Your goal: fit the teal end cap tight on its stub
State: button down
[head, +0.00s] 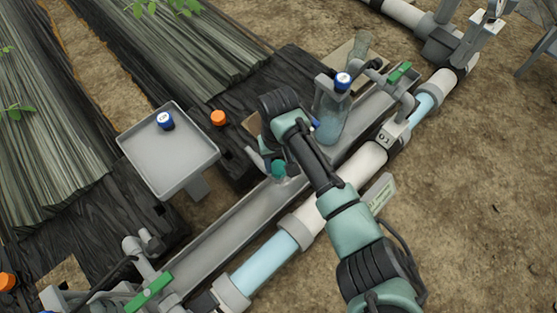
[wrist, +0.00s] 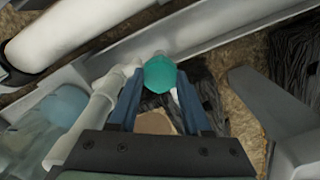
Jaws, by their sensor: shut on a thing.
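The teal end cap (wrist: 160,74) sits between the blue fingertips of my gripper (wrist: 158,92) in the wrist view. My gripper is shut on it. In the head view the teal cap (head: 279,168) shows just below my gripper (head: 272,163), above the grey channel beside the main pipe. A pale pipe (wrist: 100,108) rises on the left in the wrist view, with its upper end close beside the cap. The stub is not clearly visible; I cannot tell whether the cap is on it or how far.
A grey tray (head: 168,155) with a blue cap (head: 165,120) stands left. The white main pipe (head: 361,164) runs diagonally under my arm. An orange cap (head: 218,117) lies behind. Green-handled valves (head: 150,291) flank the channel.

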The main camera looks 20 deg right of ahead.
jog(key=shift+f, duration=0.3)
dwell(0.5)
jog(key=c, duration=0.7)
grip_release()
jog(key=shift+f+p, duration=0.4)
jog(key=c, duration=0.5)
jog(key=shift+r+m+p, duration=0.15)
jog(key=shift+m+p, duration=0.25)
jog(key=shift+p, duration=0.1)
jog(key=shift+m+p, duration=0.7)
jog(key=shift+m, duration=0.4)
jog(key=shift+f, duration=0.25)
